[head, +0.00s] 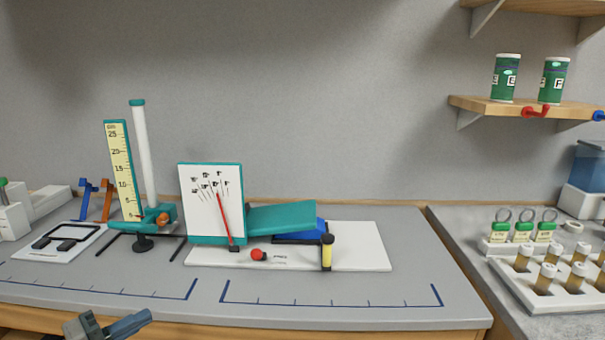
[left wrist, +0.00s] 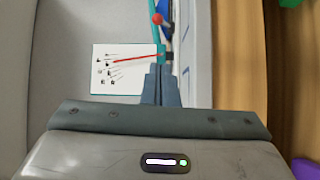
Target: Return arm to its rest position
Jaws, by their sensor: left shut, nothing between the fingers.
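My left gripper (head: 112,326) shows at the bottom left of the head view, low in front of the bench's front edge and apart from everything on the bench. In the left wrist view its fingers (left wrist: 159,76) are shut together with nothing between them. Beyond them there lies the white dial panel (left wrist: 115,68) with its red needle. In the head view the dial panel (head: 210,200) stands on the bench, its needle pointing up and slightly left. My right gripper is in neither view.
The grey bench (head: 330,307) has a clear front strip with blue marked lines. A teal-and-blue device on a white base (head: 365,245) and a ruler stand (head: 122,170) sit behind. A vial rack (head: 555,290) is at the right, under a wooden shelf (head: 515,112) with green jars.

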